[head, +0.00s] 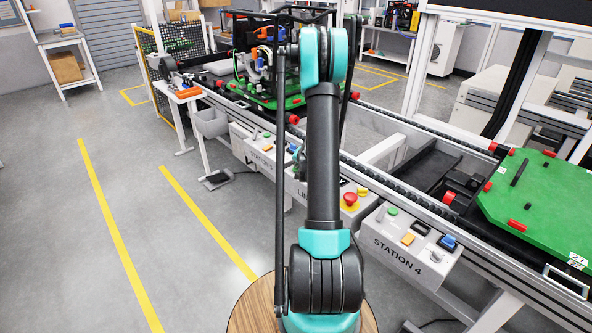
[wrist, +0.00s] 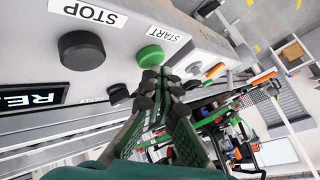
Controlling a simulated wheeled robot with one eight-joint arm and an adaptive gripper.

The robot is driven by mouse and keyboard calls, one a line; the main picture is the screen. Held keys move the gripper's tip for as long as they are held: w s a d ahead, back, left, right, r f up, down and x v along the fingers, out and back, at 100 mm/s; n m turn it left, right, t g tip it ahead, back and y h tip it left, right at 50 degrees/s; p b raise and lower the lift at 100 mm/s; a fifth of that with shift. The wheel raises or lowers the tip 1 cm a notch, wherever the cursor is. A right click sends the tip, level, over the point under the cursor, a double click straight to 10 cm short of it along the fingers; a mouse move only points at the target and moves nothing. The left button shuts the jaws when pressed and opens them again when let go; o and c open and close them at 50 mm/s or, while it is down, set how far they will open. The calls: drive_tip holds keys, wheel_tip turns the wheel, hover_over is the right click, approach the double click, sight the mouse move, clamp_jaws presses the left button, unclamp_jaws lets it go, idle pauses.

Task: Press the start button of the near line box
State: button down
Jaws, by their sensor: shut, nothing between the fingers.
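The line box (wrist: 205,38) fills the upper part of the wrist view, its light face tilted in the picture. Its green START button (wrist: 151,55) sits beside an upside-down START label (wrist: 165,35). A black STOP button (wrist: 82,53) is to the left. My gripper (wrist: 157,76) is shut and empty, its black fingertips at the lower edge of the green button. I cannot tell whether they touch it. In the head view the line box (head: 300,187) is partly hidden behind my arm, and its START button and my fingertips are not clearly visible.
A dark display (wrist: 35,97) is left of the buttons. In the head view a red emergency button (head: 349,199) on a yellow base is right of my arm. The Station 4 box (head: 405,252) and a green pallet (head: 545,200) are further right. Open floor lies left.

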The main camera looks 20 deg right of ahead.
sight(297, 170)
drive_tip(key=shift+f, duration=0.5)
idle(0.4)
drive_tip(key=shift+r, duration=0.95)
drive_tip(key=shift+r, duration=2.55)
